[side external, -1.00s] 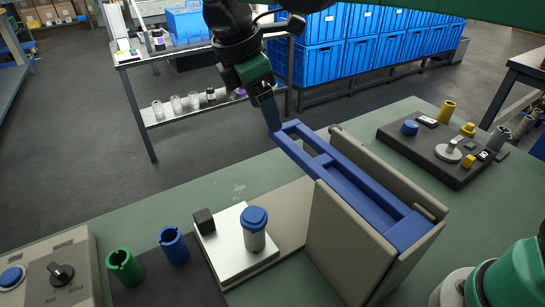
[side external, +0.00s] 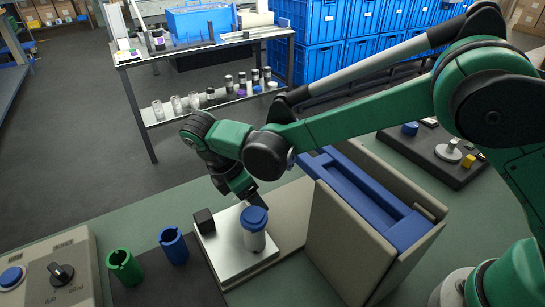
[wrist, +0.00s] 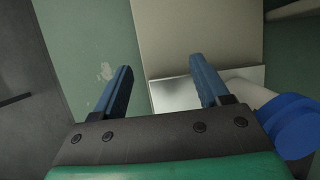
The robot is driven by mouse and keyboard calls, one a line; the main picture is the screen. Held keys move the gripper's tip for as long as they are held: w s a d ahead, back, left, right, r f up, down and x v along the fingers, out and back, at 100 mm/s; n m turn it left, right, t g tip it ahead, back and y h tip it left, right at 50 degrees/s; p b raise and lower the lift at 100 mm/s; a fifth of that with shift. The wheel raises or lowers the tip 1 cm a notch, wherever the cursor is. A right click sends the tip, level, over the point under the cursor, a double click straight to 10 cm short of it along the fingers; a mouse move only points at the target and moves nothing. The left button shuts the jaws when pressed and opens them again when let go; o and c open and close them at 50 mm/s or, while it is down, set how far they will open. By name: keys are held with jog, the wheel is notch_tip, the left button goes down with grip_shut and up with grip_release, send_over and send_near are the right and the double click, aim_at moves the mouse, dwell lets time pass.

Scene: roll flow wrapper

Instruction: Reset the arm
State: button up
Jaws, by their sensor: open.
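My gripper (side external: 246,188) is low over the far side of the silver plate (side external: 228,258), just behind a white cylinder with a blue cap (side external: 255,240). The cylinder stands upright on the plate. In the wrist view, my gripper's (wrist: 160,72) two blue fingers are spread apart with nothing between them. The blue cap (wrist: 293,125) and white body (wrist: 243,88) lie to the right, outside the fingers. In the side view the fingertips are partly hidden, so I cannot tell whether they touch the cylinder.
A black block (side external: 204,221) sits on the plate. A beige-sided machine with a blue channel (side external: 375,205) stands to the right, under my arm. Green (side external: 124,266) and blue (side external: 173,246) cups stand at left, near a control box (side external: 55,275). Open green tabletop lies behind the plate.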

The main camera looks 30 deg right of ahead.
aim_at(198, 218)
jog(key=a, duration=1)
jog(key=shift+a, duration=0.1)
jog(key=d, duration=1.2)
jog(key=shift+d+r, duration=0.25)
jog(key=shift+d, duration=0.15)
jog(key=d+v, duration=0.1)
jog(key=v, duration=0.7)
jog(key=shift+r, duration=0.25)
